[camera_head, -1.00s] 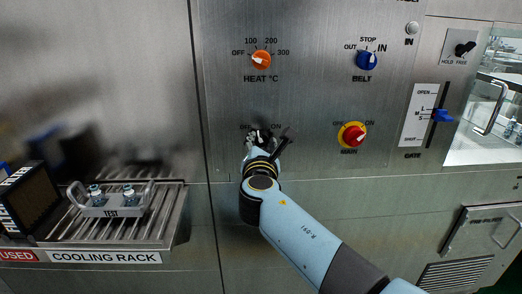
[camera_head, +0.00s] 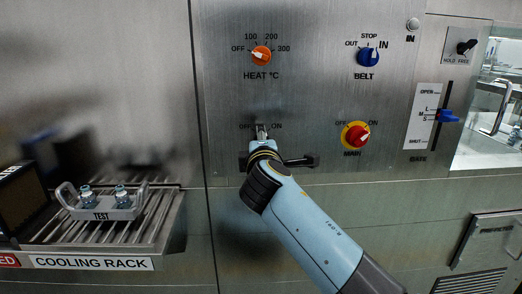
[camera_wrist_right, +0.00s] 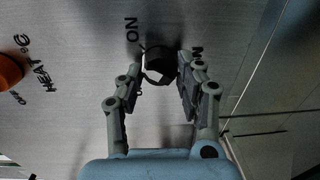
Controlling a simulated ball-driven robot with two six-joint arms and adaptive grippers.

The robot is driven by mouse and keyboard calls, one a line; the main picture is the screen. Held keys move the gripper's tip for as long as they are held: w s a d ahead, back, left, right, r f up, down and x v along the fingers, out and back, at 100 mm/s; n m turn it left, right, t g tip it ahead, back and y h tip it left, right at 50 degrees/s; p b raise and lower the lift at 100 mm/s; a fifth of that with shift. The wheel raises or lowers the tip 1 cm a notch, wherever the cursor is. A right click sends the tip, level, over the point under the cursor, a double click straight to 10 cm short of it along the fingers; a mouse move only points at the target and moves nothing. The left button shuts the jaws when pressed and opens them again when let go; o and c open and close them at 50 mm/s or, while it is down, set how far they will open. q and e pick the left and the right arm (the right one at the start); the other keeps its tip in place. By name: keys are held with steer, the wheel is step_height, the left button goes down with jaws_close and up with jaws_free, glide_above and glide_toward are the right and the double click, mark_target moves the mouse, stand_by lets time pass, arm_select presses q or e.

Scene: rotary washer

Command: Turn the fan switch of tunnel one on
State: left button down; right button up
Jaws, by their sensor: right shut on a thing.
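The fan switch is a dark knob (camera_wrist_right: 160,62) on the steel panel. In the head view my right arm and gripper cover most of it, between small OFF and ON labels below the HEAT knob. My right gripper (camera_head: 262,131) is at the panel there. In the right wrist view the fingers of my right gripper (camera_wrist_right: 161,84) stand on both sides of the dark knob and are shut on it. The ON label shows beside the knob in that view. The knob's pointer direction cannot be told. My left gripper is not in view.
An orange HEAT knob (camera_head: 261,55) is above; a blue BELT knob (camera_head: 367,57) and a red MAIN knob (camera_head: 356,134) are to the right. A blue gate slider (camera_head: 447,116) is further right. A cooling rack (camera_head: 160,215) with a TEST carrier (camera_head: 103,207) projects at left.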

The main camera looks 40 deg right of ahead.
steer(key=shift+f+m+b, duration=0.15)
steer(key=shift+m+b, duration=0.5)
steer(key=shift+m, duration=0.85)
steer(key=o, duration=1.1)
steer(key=shift+o, duration=0.2)
steer(key=v, duration=0.7)
steer(key=shift+s+y, duration=0.3)
steer(key=shift+s, duration=0.05)
